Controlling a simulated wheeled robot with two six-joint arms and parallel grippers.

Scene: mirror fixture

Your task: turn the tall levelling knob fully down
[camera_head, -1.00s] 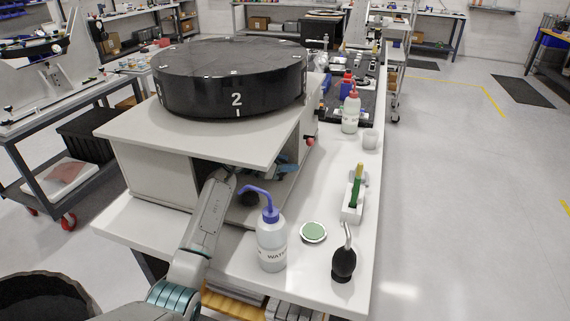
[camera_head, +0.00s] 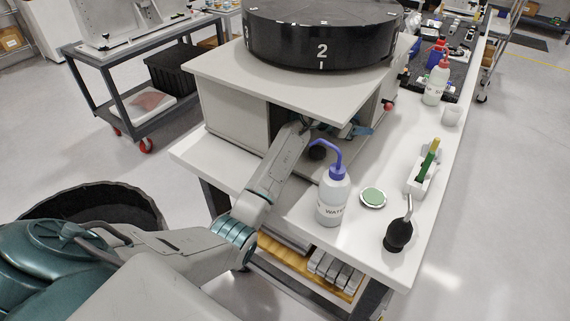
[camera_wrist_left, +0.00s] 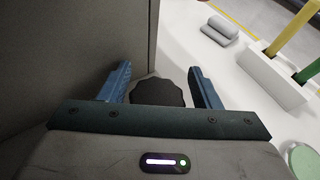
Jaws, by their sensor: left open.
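In the left wrist view a dark, ridged knob (camera_wrist_left: 157,93) shows between the two blue fingers of my left gripper (camera_wrist_left: 159,75). The fingers are apart, one on each side of it; I cannot tell whether either touches it. Its lower part is hidden by the gripper body. In the head view my left gripper (camera_head: 350,130) reaches under the overhanging grey plate (camera_head: 290,85), mostly in shadow. A round black shape (camera_head: 318,152) shows beside my left wrist; I cannot tell whether it is a knob. My right gripper is not in view.
A large black disc (camera_head: 322,45) marked 2 sits on the plate. A water bottle (camera_head: 332,198) with a blue spout stands close to my left forearm. A green round pad (camera_head: 373,197), a black blower (camera_head: 398,236) and a white pen holder (camera_head: 420,180) stand to the right.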

